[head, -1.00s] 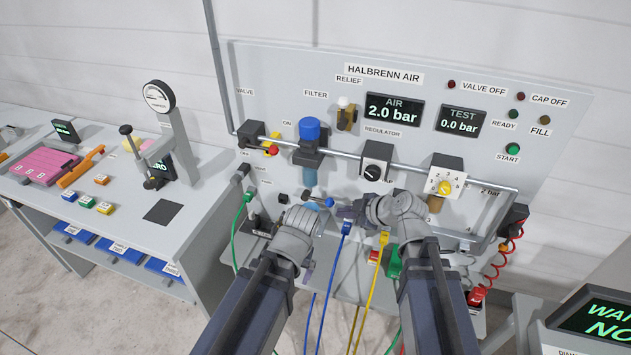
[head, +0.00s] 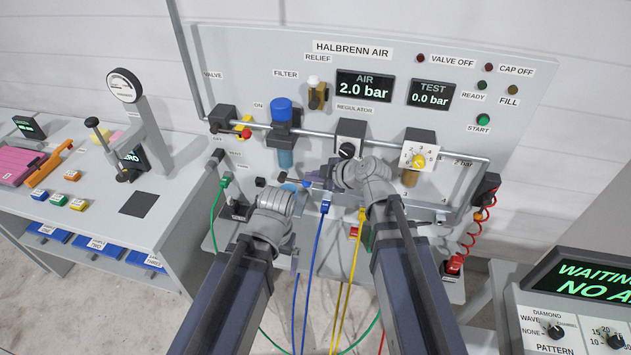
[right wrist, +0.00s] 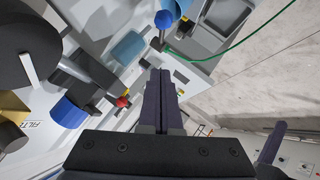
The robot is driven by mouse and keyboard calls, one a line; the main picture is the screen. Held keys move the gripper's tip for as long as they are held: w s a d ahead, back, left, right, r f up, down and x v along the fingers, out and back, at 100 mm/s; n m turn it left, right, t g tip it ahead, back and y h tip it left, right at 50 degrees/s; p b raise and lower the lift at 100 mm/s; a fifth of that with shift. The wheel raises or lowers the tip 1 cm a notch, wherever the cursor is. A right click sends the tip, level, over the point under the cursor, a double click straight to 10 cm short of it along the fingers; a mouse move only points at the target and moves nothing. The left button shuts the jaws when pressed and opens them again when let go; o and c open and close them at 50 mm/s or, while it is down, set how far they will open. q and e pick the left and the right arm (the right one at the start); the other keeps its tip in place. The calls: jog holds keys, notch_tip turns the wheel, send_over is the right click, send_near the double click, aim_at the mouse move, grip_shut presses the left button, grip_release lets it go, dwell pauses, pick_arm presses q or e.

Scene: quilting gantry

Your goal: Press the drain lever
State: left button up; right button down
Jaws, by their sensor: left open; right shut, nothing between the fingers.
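The drain lever, a short dark arm with a blue ball end (head: 306,186), is below the teal filter bowl (head: 285,159). In the right wrist view, the blue ball (right wrist: 163,18) is beyond my fingertips, with the bowl (right wrist: 128,47) to its left. My right gripper (head: 316,178) is shut and empty, pointing left close to the lever. Its fingers (right wrist: 158,75) lie together, with a visible gap to the ball in the wrist view. My left gripper (head: 294,260) is low in front of the bench, mostly hidden behind its wrist; it is open.
Blue (head: 321,235) and yellow (head: 353,260) hoses hang between my arms. A green hose (head: 216,205) hangs at left. AIR reads 2.0 bar, TEST 0.0 bar.

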aim_at(294, 180)
jog(key=shift+w+a+f+b, duration=0.45)
jog(key=shift+w+f+b, duration=0.55)
jog(key=shift+f, duration=0.15)
jog(key=shift+w+a+f+b, duration=0.45)
jog(key=shift+w+f+b, duration=0.55)
jog(key=shift+f, duration=0.2)
jog(key=shift+w+a+f+b, duration=0.45)
jog(key=shift+w+f+b, duration=0.5)
jog(key=shift+f, duration=0.2)
